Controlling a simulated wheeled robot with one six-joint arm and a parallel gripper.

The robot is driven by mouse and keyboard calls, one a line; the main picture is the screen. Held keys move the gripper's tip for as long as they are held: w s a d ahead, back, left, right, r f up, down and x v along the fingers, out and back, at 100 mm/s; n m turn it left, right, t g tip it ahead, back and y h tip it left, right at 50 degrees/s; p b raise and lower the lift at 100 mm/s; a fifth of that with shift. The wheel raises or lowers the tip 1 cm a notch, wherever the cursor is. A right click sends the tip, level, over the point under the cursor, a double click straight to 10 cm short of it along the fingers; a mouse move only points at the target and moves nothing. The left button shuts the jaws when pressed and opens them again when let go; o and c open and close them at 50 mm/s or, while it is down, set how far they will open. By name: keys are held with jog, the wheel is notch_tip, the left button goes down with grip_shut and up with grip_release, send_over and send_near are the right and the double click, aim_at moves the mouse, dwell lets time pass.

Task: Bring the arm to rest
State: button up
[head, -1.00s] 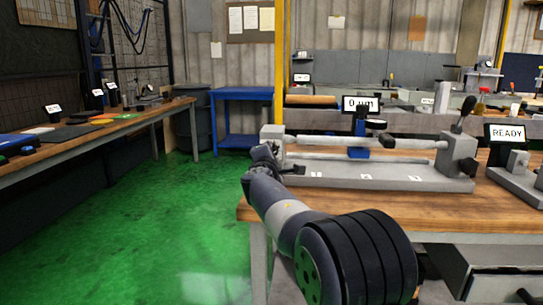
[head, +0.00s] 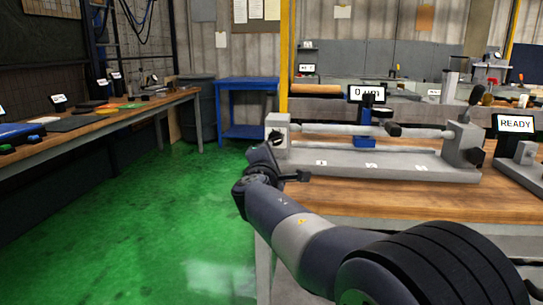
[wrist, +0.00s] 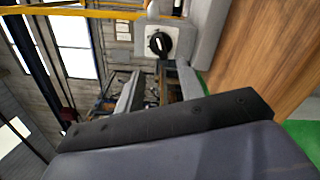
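My arm (head: 305,235) reaches in from the lower right of the head view, its elbow large in front of the wooden bench. My gripper (head: 303,176) is small and dark there, by the left end of the grey bench fixture (head: 400,166); its fingers are hard to make out. In the wrist view, two grey fingers of my gripper (wrist: 160,88) stand apart with a gap between them and nothing held. Beyond them is the fixture's end block with a black round knob (wrist: 158,43), apart from the fingers. The knob also shows in the head view (head: 275,136).
The wooden bench (head: 345,200) lies under the fixture. A display reading 0 µm (head: 367,94) stands behind it and a READY display (head: 515,124) at right. The green floor (head: 185,215) at left is open, between a long side bench (head: 100,130) and a blue table (head: 247,82).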

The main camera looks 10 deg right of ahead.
aim_at(277, 141)
jog(key=p+x, duration=0.1)
jog(key=x, duration=1)
jog(key=shift+s, duration=0.1)
